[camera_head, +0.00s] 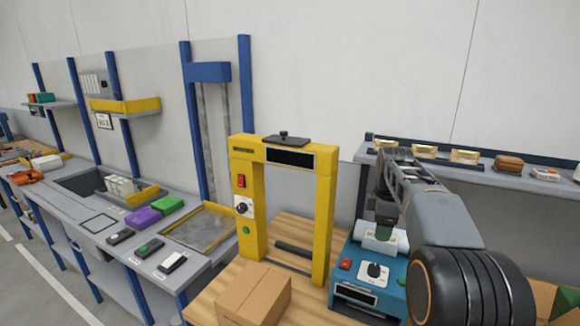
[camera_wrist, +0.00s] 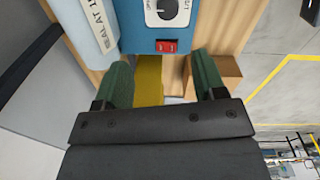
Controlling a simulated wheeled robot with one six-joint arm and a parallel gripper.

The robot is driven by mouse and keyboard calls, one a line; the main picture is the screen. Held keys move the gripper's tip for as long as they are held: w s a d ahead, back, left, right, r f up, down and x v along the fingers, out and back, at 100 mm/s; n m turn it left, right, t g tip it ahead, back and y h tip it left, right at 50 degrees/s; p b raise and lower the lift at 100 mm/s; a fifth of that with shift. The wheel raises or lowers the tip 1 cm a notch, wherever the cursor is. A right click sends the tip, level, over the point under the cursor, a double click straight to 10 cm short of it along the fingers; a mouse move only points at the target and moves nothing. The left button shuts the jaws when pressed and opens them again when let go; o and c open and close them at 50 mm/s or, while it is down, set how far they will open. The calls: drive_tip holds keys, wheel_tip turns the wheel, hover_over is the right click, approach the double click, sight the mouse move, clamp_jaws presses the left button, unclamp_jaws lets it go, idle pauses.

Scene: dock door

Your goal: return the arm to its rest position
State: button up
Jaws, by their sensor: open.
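My arm reaches in from the right in the camera_head view, and my gripper (camera_head: 383,218) points down just behind the blue machine (camera_head: 365,285) with a dial and a red button. In the camera_wrist view my gripper (camera_wrist: 162,78) shows two green fingers spread apart, with nothing between them. The blue machine (camera_wrist: 142,42) lies beyond the fingertips there. Part of the gripper is hidden by the machine's white roll (camera_head: 383,240) and my own arm in the camera_head view.
A yellow frame (camera_head: 326,205) stands left of the machine on a wooden table (camera_head: 215,290). A cardboard box (camera_head: 254,295) sits in front of it. A shelf (camera_head: 480,172) with several packages runs behind my arm. A grey workbench (camera_head: 85,215) with trays extends left.

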drive_tip(key=f+m, duration=0.1)
drive_tip(key=m, duration=0.1)
drive_tip(key=s+f+m, duration=0.1)
drive_tip(key=f, duration=0.1)
drive_tip(key=s+f+m, duration=0.1)
drive_tip(key=m, duration=0.1)
drive_tip(key=shift+a+f+m, duration=0.3)
drive_tip(key=shift+a+f, duration=0.05)
drive_tip(key=shift+a, duration=0.05)
drive_tip(key=s+a+f+m+t, duration=0.1)
drive_tip(key=s+a+m, duration=0.3)
drive_tip(key=s, duration=0.6)
drive_tip(key=s+a+f+m+t, duration=0.2)
drive_tip(key=s+a+f+m, duration=0.1)
drive_tip(key=s, duration=0.7)
drive_tip(key=shift+s+a+f+m, duration=0.25)
drive_tip(key=shift+a+m, duration=0.55)
drive_tip(key=shift+a, duration=0.3)
drive_tip(key=shift+a+r+t, duration=0.3)
drive_tip(key=shift+r+t, duration=0.2)
drive_tip(key=shift+r, duration=0.1)
